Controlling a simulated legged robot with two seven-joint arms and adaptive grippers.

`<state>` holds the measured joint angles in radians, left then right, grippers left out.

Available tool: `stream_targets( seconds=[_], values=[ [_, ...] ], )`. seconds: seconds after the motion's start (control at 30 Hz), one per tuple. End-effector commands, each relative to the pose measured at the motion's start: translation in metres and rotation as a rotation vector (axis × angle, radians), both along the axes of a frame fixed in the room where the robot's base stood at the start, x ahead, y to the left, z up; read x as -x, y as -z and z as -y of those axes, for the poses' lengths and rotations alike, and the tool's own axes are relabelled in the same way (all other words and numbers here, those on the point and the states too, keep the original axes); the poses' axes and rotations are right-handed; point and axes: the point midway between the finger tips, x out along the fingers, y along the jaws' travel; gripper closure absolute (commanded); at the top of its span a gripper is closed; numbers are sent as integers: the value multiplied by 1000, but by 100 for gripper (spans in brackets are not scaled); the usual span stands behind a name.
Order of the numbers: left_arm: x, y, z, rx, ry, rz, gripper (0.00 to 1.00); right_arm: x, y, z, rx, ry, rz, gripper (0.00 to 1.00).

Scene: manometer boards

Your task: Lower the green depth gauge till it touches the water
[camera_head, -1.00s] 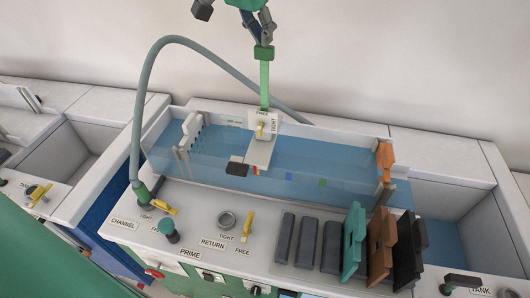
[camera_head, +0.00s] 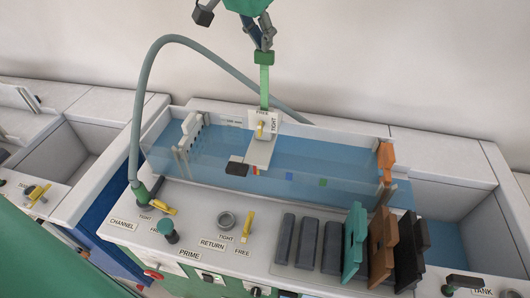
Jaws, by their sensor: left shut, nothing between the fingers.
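The green depth gauge (camera_head: 264,86) is a narrow upright bar with a wider green cap on top. It stands at the back of the water channel, behind a white clamp plate with a yellow lever (camera_head: 260,130) and the labels FREE and TIGHT. Its lower end is hidden behind the plate and bracket, so I cannot tell whether it touches the blue water (camera_head: 330,163). My left gripper (camera_head: 266,45) is shut and empty, its tip at the top of the cap, apparently touching it.
A grey hose (camera_head: 146,80) arches over the channel's left side. White (camera_head: 191,128) and orange (camera_head: 385,160) fittings stand at its ends. Teal (camera_head: 354,242), brown (camera_head: 381,245) and black (camera_head: 408,250) plates stand in front at the right. Yellow levers (camera_head: 247,222) are on the front panel.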

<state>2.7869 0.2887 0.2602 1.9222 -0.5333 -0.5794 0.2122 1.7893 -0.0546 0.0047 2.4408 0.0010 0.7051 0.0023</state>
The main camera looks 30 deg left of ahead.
Motion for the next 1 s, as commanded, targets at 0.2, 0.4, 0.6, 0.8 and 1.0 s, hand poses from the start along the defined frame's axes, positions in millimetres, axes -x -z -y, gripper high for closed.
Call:
stream_targets(
  seconds=[0.2, 0.4, 0.6, 0.8, 1.0],
  values=[
    [0, 3, 0, 0, 0, -1, 100, 0, 2, 0, 0, 0, 0, 67],
    [0, 6, 0, 0, 0, -1, 100, 0, 3, 0, 0, 0, 0, 67],
    [0, 8, 0, -1, 0, -2, 100, 0, 4, 0, 0, 0, 0, 67],
    [0, 11, 0, 0, 0, -1, 100, 0, 6, 0, 0, 0, 0, 67],
    [0, 13, 0, 0, 0, -1, 100, 0, 7, 0, 0, 0, 0, 67]
  ],
)
